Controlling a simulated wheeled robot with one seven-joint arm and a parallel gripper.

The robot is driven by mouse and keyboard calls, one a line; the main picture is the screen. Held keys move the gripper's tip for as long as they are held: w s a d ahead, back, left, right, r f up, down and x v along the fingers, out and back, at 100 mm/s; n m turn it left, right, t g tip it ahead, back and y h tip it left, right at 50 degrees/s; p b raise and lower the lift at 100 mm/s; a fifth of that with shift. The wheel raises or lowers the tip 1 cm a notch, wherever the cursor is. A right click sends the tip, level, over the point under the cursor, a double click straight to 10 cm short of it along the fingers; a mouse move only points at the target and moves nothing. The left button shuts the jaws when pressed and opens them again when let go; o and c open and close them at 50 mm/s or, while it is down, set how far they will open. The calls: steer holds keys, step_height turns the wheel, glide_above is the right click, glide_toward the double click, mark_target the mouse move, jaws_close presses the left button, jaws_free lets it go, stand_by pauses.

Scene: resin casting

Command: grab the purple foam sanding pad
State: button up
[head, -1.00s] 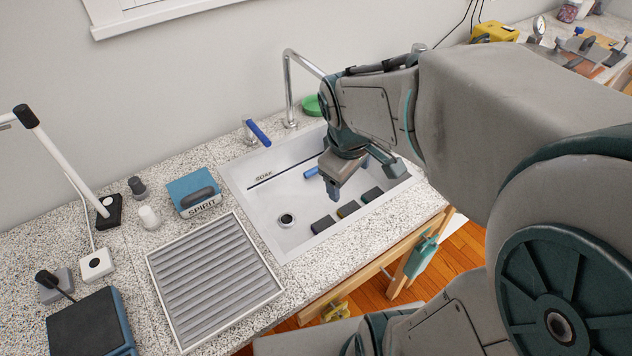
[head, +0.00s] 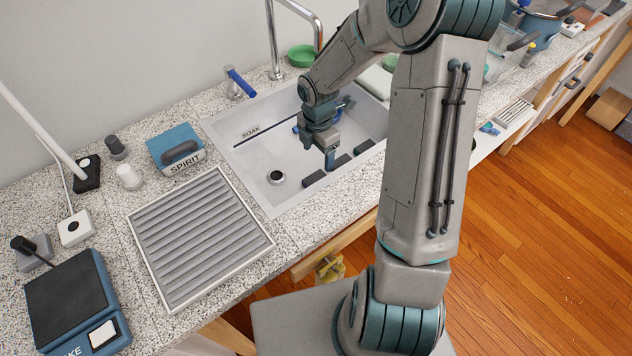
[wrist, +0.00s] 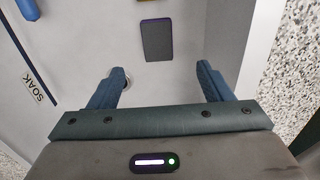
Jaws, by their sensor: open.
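The purple foam sanding pad (wrist: 157,40) shows in the wrist view as a dark grey block with a thin purple edge, flat on the white sink floor. It appears to be the pad nearest the drain in the head view (head: 315,180), where its colour is hard to tell. My gripper (wrist: 160,82) is open and empty, its two blue fingers apart. In the wrist view the pad lies ahead of the fingertips, roughly centred between them and not touching. In the head view my gripper (head: 329,158) points down into the sink above the row of pads.
The sink wall (wrist: 228,45) stands close by the right finger. Another pad (wrist: 147,1) is at the wrist view's top edge. Two more dark pads (head: 341,162) (head: 364,147) lie in the row. The drain (head: 276,177) is left of them. A faucet (head: 271,40) stands behind.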

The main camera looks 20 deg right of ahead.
glide_above(316, 179)
step_height(316, 179, down, 6)
steer(key=shift+s+d+r, duration=0.1)
steer(key=shift+s+d, duration=0.05)
steer(key=shift+w+f, duration=0.2)
steer(key=shift+f, duration=2.65)
steer(key=c, duration=1)
